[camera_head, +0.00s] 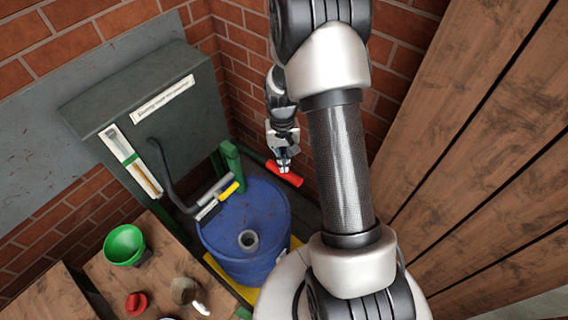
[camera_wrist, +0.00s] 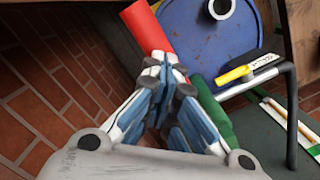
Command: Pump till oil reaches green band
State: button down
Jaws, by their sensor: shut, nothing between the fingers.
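The sight gauge (camera_head: 133,161) is a white strip on the grey tank (camera_head: 88,118), with a green band and amber oil showing in its lower part. The oil's top looks just below the green band, but it is small. The pump has a green post (camera_head: 231,158) beside the blue drum (camera_head: 222,222) and a lever with a red grip (camera_head: 287,175). My gripper (camera_head: 283,168) is shut and empty, its tips right at the red grip. In the wrist view the fingertips (camera_wrist: 167,62) lie against or just over the red grip's end (camera_wrist: 147,27); contact is unclear.
A black hose runs from the tank to a yellow-and-grey nozzle (camera_head: 216,198) over the drum. A wooden bench (camera_head: 110,275) holds a green funnel (camera_head: 123,245), a red cap (camera_head: 136,303) and a jug (camera_head: 184,290). Brick walls and a wooden plank panel (camera_head: 480,150) close in the corner.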

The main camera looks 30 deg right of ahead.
jog(key=shift+w+d+r, duration=0.15)
jog(key=shift+w+d, duration=0.1)
jog(key=shift+w, duration=0.3)
jog(key=shift+w+d+r, duration=0.15)
jog(key=shift+w+d, duration=0.1)
jog(key=shift+w, duration=0.25)
jog(key=shift+r, duration=0.1)
notch_tip(320, 180, up, 12)
jog(key=w, duration=0.1)
jog(key=shift+d, duration=0.2)
jog(key=shift+w, duration=0.1)
dwell(0.3)
